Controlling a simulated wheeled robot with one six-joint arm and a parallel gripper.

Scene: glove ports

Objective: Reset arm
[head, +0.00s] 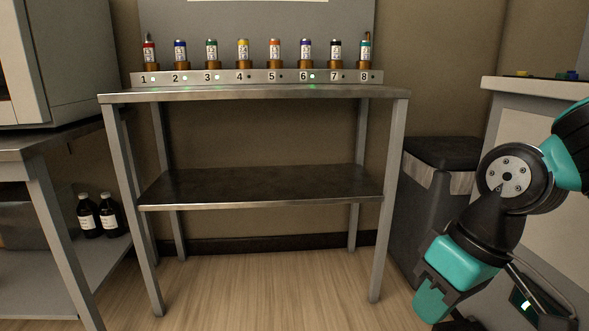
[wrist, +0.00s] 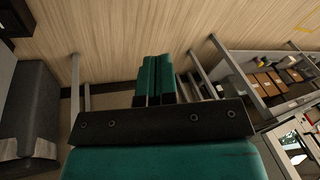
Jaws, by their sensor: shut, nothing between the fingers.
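My gripper shows in the wrist view (wrist: 157,80), its two teal fingers side by side with nothing between them. In the head view my arm is at the right, bent downward, with the teal gripper body low in the picture; the fingertips are hard to make out there. The gripper is shut and empty, apart from the metal table (head: 250,94) to its left and touching nothing that I can see.
Numbered vials stand in a row on a rack (head: 260,77) on the metal table. A dark bin (head: 440,155) and a pale counter (head: 530,90) are close to my arm. Two brown bottles (head: 98,216) stand on a low shelf at left. The wooden floor (head: 250,285) in front is clear.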

